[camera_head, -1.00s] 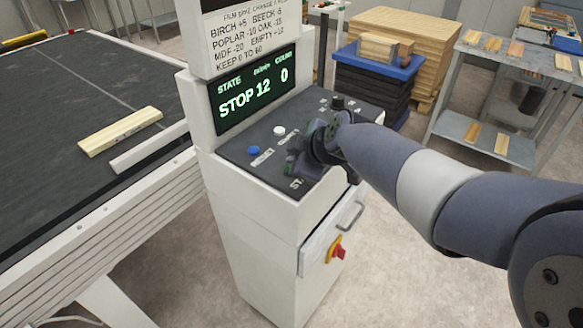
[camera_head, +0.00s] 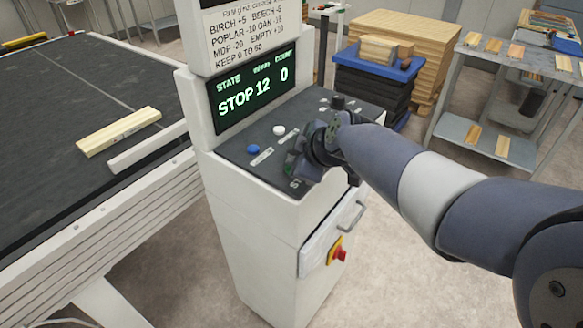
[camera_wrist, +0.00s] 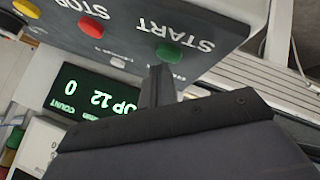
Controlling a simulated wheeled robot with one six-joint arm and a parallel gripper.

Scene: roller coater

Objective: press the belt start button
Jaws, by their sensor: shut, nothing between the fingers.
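The green button (camera_wrist: 168,52) sits beside the word START on the dark panel (camera_head: 235,148), which tops a white console. A red button (camera_wrist: 88,25) by the word STOP is to its left in the wrist view. My gripper (camera_wrist: 158,72) is shut and empty, its fingertips just short of the green button in that picture; I cannot tell whether they touch. In the head view, my gripper (camera_head: 296,168) is low over the panel's front part and hides the green and red buttons. The display (camera_head: 250,92) reads STOP, 12 and 0.
A blue button (camera_head: 253,149) and a white button (camera_head: 279,130) are on the panel beside my gripper. A red and yellow switch (camera_head: 338,255) is on the console front. The belt (camera_head: 70,75) at left carries a wooden piece (camera_head: 118,130).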

